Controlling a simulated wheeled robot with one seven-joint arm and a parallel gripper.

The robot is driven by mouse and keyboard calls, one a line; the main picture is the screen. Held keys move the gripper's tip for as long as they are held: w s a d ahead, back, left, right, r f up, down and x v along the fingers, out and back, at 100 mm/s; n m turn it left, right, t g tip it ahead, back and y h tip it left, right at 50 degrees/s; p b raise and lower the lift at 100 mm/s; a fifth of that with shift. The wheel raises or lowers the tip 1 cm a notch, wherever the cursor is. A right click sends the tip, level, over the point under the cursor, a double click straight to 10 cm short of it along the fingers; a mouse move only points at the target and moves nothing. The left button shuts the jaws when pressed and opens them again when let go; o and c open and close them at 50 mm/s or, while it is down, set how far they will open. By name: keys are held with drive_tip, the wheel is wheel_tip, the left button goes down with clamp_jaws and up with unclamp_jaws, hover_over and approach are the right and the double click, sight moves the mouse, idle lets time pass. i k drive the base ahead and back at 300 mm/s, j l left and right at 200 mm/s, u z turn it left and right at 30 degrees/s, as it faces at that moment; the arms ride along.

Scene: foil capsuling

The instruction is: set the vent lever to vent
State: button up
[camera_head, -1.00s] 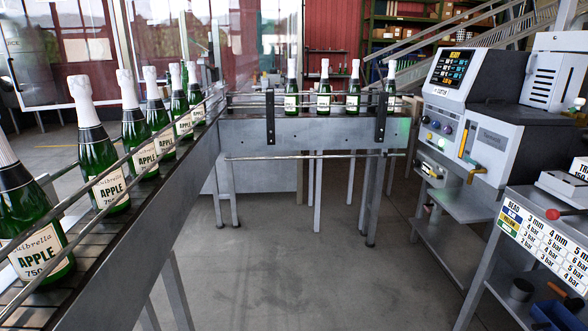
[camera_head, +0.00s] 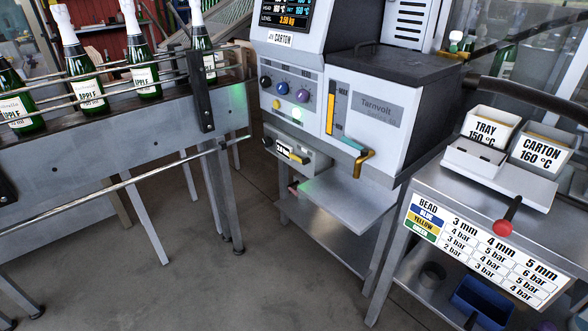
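No lever in view carries a readable "vent" label, so I cannot tell for sure which one is the vent lever. The grey and white Tarnvolt machine (camera_head: 390,115) stands at the centre. A small lever with a red end (camera_head: 293,187) shows low on its front, under the gauge box (camera_head: 290,152). A brass-coloured elbow (camera_head: 364,164) with a teal bar sticks out at its lower right front. My gripper is not in view.
The bottle conveyor (camera_head: 110,155) with several green bottles runs along the left. A grey shelf (camera_head: 340,207) juts out below the machine. The bench (camera_head: 450,190) holds tray and carton bins and bears a bead chart (camera_head: 480,250). The floor in front is clear.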

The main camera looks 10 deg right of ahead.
sight(305, 160)
drive_tip(key=i+j+z, duration=0.1)
drive_tip(key=i+j, duration=0.15)
drive_tip(key=i+j+u, duration=0.1)
drive_tip(key=i+j, duration=0.15)
drive_tip(key=i, duration=0.5)
drive_tip(key=i+j+u, duration=0.15)
drive_tip(key=i, duration=0.6)
drive_tip(key=i+j+u, duration=0.1)
drive_tip(key=i, duration=0.6)
